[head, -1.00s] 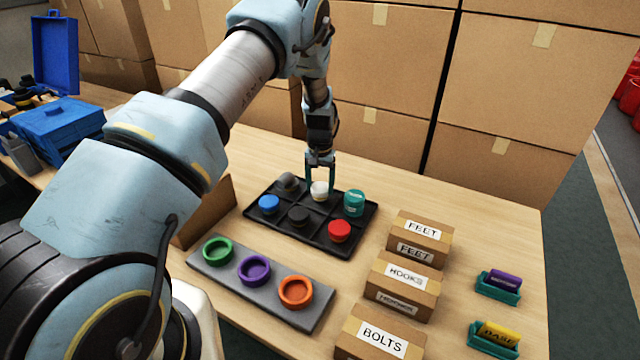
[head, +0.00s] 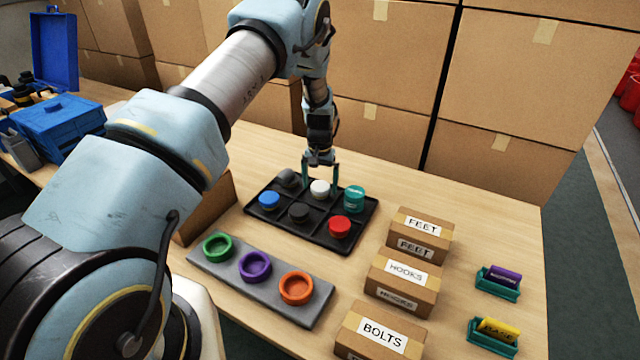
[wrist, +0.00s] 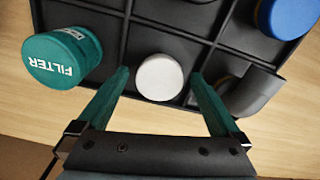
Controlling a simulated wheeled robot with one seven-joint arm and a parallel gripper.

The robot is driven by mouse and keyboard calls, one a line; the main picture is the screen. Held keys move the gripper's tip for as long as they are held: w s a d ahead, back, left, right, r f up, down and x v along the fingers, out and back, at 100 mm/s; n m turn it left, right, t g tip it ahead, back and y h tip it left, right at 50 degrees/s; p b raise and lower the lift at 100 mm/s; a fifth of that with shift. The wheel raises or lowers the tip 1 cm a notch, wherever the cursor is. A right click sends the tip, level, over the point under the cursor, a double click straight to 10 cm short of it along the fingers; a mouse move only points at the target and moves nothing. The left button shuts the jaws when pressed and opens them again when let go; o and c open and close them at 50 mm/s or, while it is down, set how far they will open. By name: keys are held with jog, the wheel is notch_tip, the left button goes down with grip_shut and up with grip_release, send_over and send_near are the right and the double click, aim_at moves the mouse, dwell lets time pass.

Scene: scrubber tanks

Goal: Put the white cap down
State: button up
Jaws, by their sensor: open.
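The white cap (head: 320,188) sits in the back middle compartment of the black divided tray (head: 262,222). My gripper (head: 321,187) is above that compartment with its fingers apart on either side of the cap. In the wrist view the white cap (wrist: 159,77) lies between and just beyond the two open teal fingers (wrist: 158,92), with visible gaps on both sides. Nothing is held.
The tray also holds a teal filter (head: 354,200), a grey elbow piece (head: 287,178), a blue cap (head: 269,201), a dark cap (head: 298,214) and a red cap (head: 340,229). Labelled boxes (head: 403,278) stand at right. A grey holder (head: 262,289) with coloured rings lies in front.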

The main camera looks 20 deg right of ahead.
aim_at(320, 186)
notch_tip(320, 186, up, 12)
jog(key=b, duration=0.4)
jog(key=shift+r, duration=0.2)
jog(key=s+a+r+n, duration=0.15)
jog(key=a+r, duration=0.25)
jog(key=a, duration=0.5)
jog(key=a+r+n, duration=0.2)
jog(key=a+r, duration=0.1)
jog(key=a, duration=0.7)
jog(key=s+a+r+n+t, duration=0.1)
jog(key=s+a+r+n, duration=0.2)
jog(key=s+a, duration=1.2)
jog(key=a, duration=0.3)
jog(key=shift+s+r+t, duration=0.2)
jog(key=shift+s+t, duration=0.1)
jog(key=shift+s, duration=0.1)
